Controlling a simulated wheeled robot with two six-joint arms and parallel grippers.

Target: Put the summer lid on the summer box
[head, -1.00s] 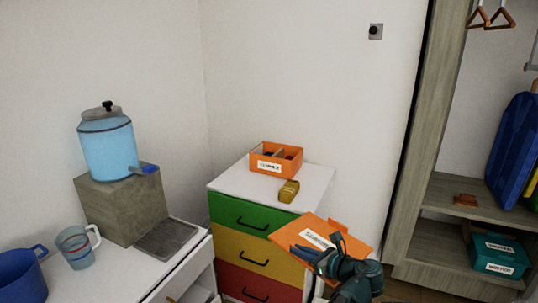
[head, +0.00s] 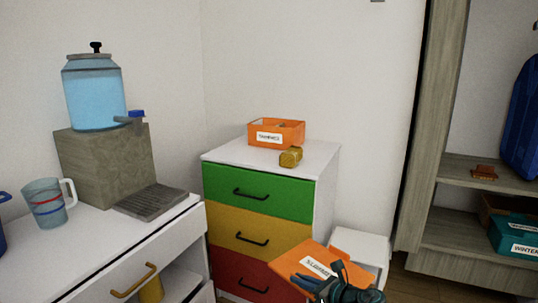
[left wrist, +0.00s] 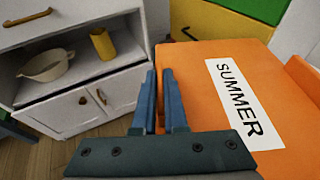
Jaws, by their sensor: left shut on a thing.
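The summer box (head: 276,134) is an open orange box with a white label on its front. It stands on the white top of the drawer chest. The summer lid (head: 292,263) is an orange panel with a white label. It shows close up in the left wrist view (left wrist: 203,75), where the label reads SUMMER. My left gripper (head: 312,284) is shut on the lid's edge and holds it in front of the chest, lower than the box. Its two blue fingers (left wrist: 162,82) meet at the lid's left side in the left wrist view. My right gripper is out of view.
A yellow-brown item (head: 290,157) lies in front of the box on the chest (head: 222,153). A low white cabinet (head: 362,245) stands right of the chest. At left, a counter (head: 100,235) bears a water dispenser (head: 95,95) and a jug (head: 47,203). A teal WINTER box (head: 515,236) sits in the wardrobe.

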